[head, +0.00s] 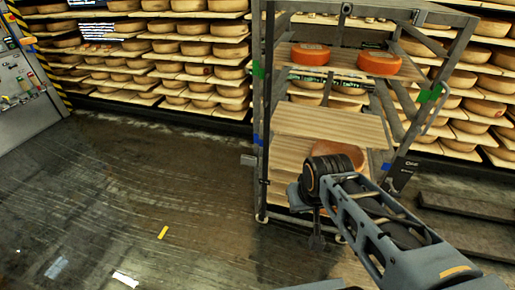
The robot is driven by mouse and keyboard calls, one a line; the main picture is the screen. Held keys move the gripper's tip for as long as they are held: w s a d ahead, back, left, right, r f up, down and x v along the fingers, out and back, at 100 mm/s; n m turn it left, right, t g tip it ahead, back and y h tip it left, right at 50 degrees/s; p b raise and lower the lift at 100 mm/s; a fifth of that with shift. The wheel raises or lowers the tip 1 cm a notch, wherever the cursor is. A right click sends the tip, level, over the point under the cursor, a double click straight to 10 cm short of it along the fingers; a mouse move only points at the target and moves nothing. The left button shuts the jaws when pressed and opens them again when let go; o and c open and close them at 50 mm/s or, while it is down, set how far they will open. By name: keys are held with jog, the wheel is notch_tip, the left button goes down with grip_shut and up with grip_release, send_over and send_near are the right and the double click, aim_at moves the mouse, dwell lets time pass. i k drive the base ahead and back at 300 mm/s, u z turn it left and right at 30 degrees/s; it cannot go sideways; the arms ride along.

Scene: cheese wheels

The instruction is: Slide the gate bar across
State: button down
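A grey metal rack trolley (398,150) with wooden shelves stands right of centre in the head view. A thin dark upright bar (264,182) runs along its left front post; I cannot tell for sure whether this is the gate bar. A small grey tab (248,160) sticks out left of that post. My gripper (317,240) hangs pointing down in front of the rack's lower part, to the right of the dark bar and seemingly apart from it. Its fingers are small and dark, so whether they are open or shut is unclear. My arm hides part of the lower shelves.
Two orange cheese wheels (310,54) sit on the upper shelf (345,62), and another wheel (338,152) sits lower. Shelves full of cheese wheels (200,48) line the back. A control cabinet (25,92) stands at left. The floor (130,190) left of the rack is mostly clear.

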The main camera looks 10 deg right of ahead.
aim_at(270, 4)
jog(key=u, duration=0.3)
jog(key=k, duration=0.35)
jog(key=u, duration=0.5)
jog(key=i, duration=0.95)
jog(key=z, duration=0.6)
